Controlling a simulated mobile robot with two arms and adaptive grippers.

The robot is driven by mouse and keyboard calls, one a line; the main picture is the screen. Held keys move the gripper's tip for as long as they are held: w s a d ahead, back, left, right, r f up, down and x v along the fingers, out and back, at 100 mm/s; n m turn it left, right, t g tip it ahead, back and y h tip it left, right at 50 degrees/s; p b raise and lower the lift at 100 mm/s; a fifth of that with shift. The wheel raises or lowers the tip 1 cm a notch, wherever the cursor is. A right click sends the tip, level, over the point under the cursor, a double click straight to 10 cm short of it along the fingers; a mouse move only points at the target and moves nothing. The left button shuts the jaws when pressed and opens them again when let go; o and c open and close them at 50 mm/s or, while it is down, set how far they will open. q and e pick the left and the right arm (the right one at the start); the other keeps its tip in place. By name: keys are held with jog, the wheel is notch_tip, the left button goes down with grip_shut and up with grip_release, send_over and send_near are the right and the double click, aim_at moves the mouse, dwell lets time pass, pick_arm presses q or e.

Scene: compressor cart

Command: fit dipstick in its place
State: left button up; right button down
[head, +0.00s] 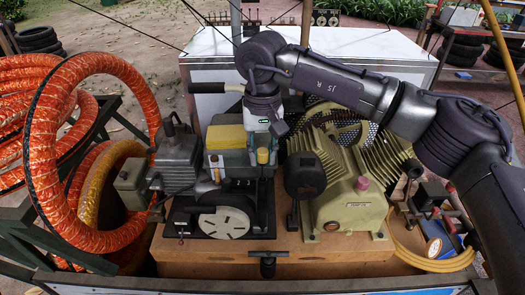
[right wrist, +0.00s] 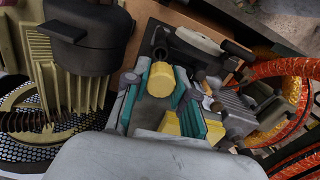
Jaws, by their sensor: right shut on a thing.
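My right gripper (head: 263,156) points down beside the engine (head: 240,160) in the head view. It is shut on a yellow knob, which looks like the handle of the dipstick (head: 263,155). The stick below the knob is hidden. The dipstick's hole does not show, so I cannot tell whether the stick is in it. My left gripper is in neither view.
The beige compressor (head: 345,190) with its dark round canister (head: 304,175) stands just right of the gripper. A yellow-topped box (head: 226,137) is close on its left. An orange hose coil (head: 60,160) hangs at the left.

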jog(key=shift+f+b, duration=2.05)
jog(key=shift+f, duration=0.9)
jog(key=m, duration=0.2)
jog(key=shift+m+b, duration=0.4)
jog(key=shift+m+b, duration=0.4)
jog(key=shift+m, duration=1)
